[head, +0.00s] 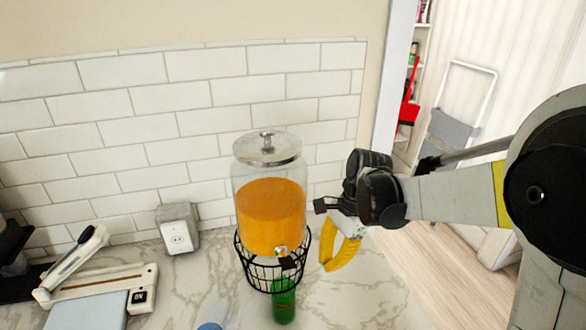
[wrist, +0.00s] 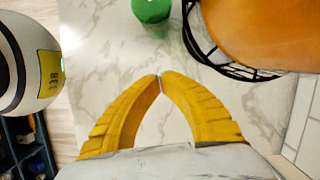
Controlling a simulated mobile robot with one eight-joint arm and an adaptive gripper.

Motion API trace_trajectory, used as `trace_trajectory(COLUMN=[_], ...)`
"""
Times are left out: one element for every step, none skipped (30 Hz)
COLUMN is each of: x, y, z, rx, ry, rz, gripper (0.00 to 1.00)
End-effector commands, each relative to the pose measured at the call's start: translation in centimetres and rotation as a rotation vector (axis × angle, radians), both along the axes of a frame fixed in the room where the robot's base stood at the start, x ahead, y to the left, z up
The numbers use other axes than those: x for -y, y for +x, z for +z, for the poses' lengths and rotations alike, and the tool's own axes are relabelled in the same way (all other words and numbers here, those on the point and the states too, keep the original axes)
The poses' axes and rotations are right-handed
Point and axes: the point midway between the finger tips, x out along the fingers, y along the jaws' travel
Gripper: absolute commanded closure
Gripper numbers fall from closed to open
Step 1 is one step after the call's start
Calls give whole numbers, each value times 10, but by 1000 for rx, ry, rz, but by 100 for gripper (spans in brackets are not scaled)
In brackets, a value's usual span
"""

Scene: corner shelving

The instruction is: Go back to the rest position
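My gripper (head: 330,268) has yellow curved fingers and hangs over the right part of the marble counter, just right of the juice dispenser (head: 270,212). In the wrist view my gripper (wrist: 160,77) has its fingertips together with nothing between them. The dispenser is glass with orange liquid and a metal lid, and sits in a black wire stand (head: 262,268). A green bottle or can (head: 284,305) stands in front of the stand; its green top also shows in the wrist view (wrist: 152,10).
A paper trimmer (head: 100,283), a grey-white outlet box (head: 178,230) and dark items lie on the left of the counter. A blue object (head: 210,326) shows at the bottom edge. A white tiled wall (head: 130,100) stands behind. A doorway with wooden floor (head: 440,270) opens on the right.

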Motion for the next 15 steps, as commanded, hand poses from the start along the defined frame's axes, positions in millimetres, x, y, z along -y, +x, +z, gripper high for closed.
trace_trajectory(x=[1, 1, 3, 4, 6, 9, 11, 14, 18, 21, 24, 27, 31, 33, 37], y=[-2, -3, -7, -10, -14, -20, -25, -30, -38, -44, -50, -57, -63, -69, -77], z=[2, 3, 7, 10, 13, 19, 23, 27, 32, 35, 38, 42, 44, 46, 48], rx=[12, 24, 47, 70, 97, 140, 176, 214, 265, 302, 340, 387, 423, 457, 501], ry=[-2, -3, -8, -13, -19, -29, -40, -53, -70, -88, -104, -129, -150, -171, -202], rz=[9, 22, 44, 66, 93, 136, 172, 213, 269, 312, 356, 415, 458, 503, 564], gripper=[100, 100, 100, 100, 100, 100, 100, 100, 100, 100, 100, 100, 100, 100, 100])
